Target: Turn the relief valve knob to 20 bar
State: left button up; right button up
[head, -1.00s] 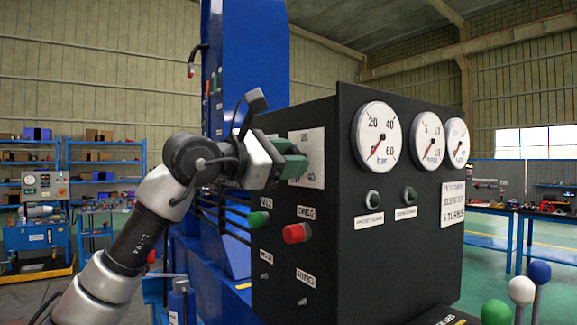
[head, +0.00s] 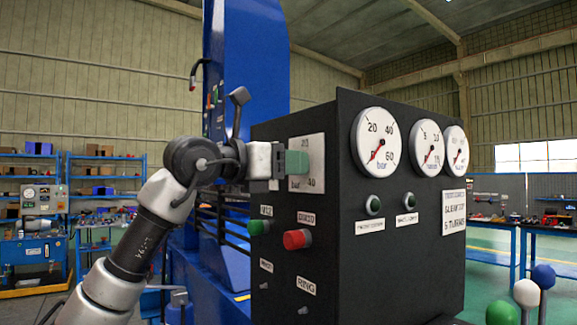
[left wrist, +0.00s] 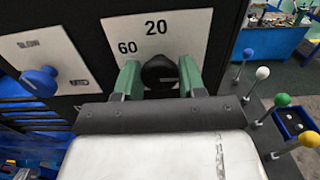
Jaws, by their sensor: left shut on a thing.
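My left gripper (head: 290,163) is at the white scale plate (head: 316,148) on the side of the black panel box. In the left wrist view its green fingers (left wrist: 160,82) are shut on the black relief valve knob (left wrist: 159,70), one on each side. The plate (left wrist: 185,36) shows "60" and "20" there; the head view shows "20", "40" and "bar". The knob's pointer is too unclear to read against the scale. The bar gauge (head: 380,143) on the front has a red needle pointing to the lower left. My right gripper is not in view.
A blue knob (left wrist: 40,80) sits on another plate beside the valve. Green (head: 258,223) and red (head: 297,239) buttons are below the gripper. Levers with green (head: 501,313), white (head: 525,292) and blue (head: 543,275) balls stand at the lower right.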

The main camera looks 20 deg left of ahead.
pick_arm(q)
jog(key=shift+f, duration=0.15)
jog(key=o, duration=0.9)
jog(key=shift+s, duration=0.1)
jog(key=b+v, duration=0.3)
jog(key=v, duration=0.7)
jog(key=shift+s+a, duration=0.2)
jog(key=shift+a, duration=0.05)
